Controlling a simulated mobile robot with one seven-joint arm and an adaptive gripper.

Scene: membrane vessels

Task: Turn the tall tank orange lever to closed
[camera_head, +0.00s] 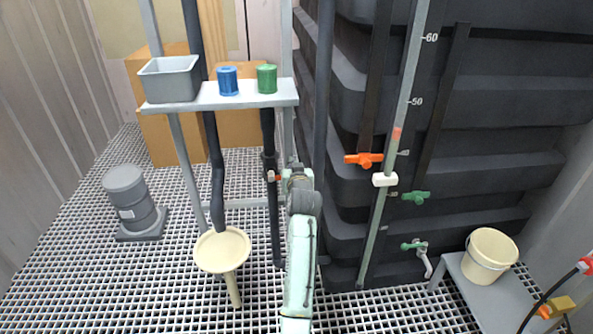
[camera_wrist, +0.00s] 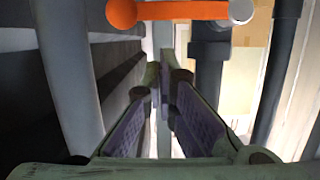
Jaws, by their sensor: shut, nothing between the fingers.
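The tall dark ribbed tank (camera_head: 480,95) fills the right of the head view. An orange lever (camera_head: 363,159) lies level across a dark vertical pipe in front of it. A small orange piece (camera_head: 274,178) shows on a black pipe just left of my gripper (camera_head: 296,174). In the wrist view an orange lever (camera_wrist: 180,10) with a pale end spans the top, apart from my fingers; I cannot tell which head-view orange part it is. My gripper (camera_wrist: 167,78) is shut and empty in the wrist view. My own arm partly hides it in the head view.
A shelf (camera_head: 220,100) with a grey bin (camera_head: 170,79), a blue cup (camera_head: 227,81) and a green cup (camera_head: 267,79) stands left of my arm. A cream funnel (camera_head: 222,250) is below. Green levers (camera_head: 416,197) and a bucket (camera_head: 490,256) are right.

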